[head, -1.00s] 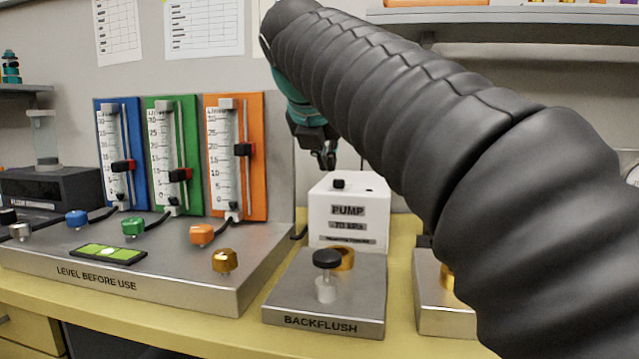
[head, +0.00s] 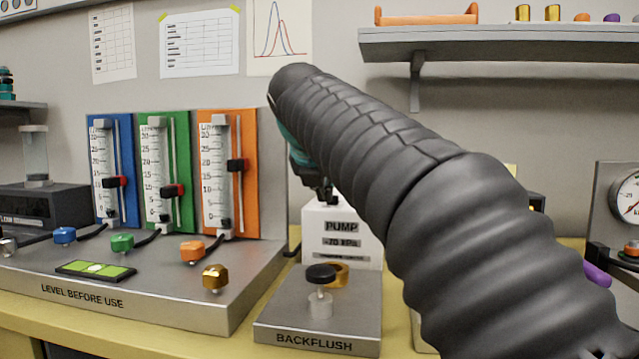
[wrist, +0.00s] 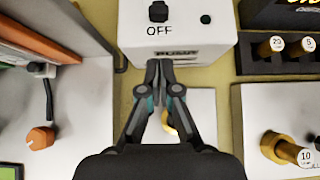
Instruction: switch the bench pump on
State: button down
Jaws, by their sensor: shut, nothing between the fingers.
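The bench pump is a white box (head: 342,242) labelled PUMP, standing behind the BACKFLUSH plate in the head view. In the wrist view its top (wrist: 180,40) fills the upper middle. A black switch (wrist: 158,12) sits there, with the word OFF printed beside it and a small dark green round spot (wrist: 205,19) to its right. My gripper (wrist: 159,66) is shut and empty, its fingertips over the pump's near edge, short of the switch in the picture. In the head view my gripper (head: 328,192) is at the pump's top and the switch is hidden. I cannot tell whether the fingertips touch the pump.
The flowmeter stand (head: 150,290) with blue, green and orange panels is left of the pump. The BACKFLUSH plate (head: 345,325) with its black-topped knob (head: 320,275) is in front. A black rack (wrist: 290,66) with brass pieces is at right in the wrist view. A shelf (head: 500,45) hangs above.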

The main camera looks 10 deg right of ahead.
aim_at(332, 204)
jog(key=x, duration=0.3)
jog(key=shift+w+d+f+b, duration=0.1)
jog(key=shift+f+b, duration=0.15)
jog(key=shift+b, duration=0.05)
jog(key=shift+w+d+r, duration=0.1)
jog(key=shift+w+d, duration=0.1)
jog(key=shift+w, duration=0.35)
jog(key=shift+w+d+r, duration=0.1)
jog(key=shift+w+d, duration=0.15)
jog(key=shift+w, duration=0.3)
jog(key=shift+w+d, duration=0.3)
jog(key=shift+w, duration=0.35)
